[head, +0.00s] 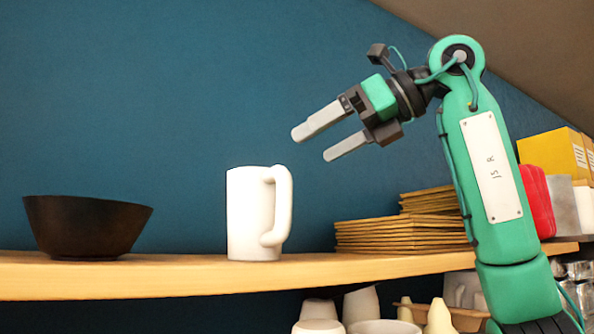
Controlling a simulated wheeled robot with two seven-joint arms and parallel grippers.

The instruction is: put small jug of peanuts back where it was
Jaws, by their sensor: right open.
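A white jug (247,215) stands upright on the wooden shelf, with its handle turned to the right. Its contents are hidden from this low angle. My right gripper (311,145) is open and empty, up and to the right of the jug, apart from it. Its fingers point left and slightly down. My left gripper is not in view.
A dark bowl (85,226) stands on the shelf (180,277) at the left. A stack of brown flat envelopes (385,237) lies right of the jug. A red item (537,200) and a yellow box (550,150) are behind my right arm. Cups crowd the lower level.

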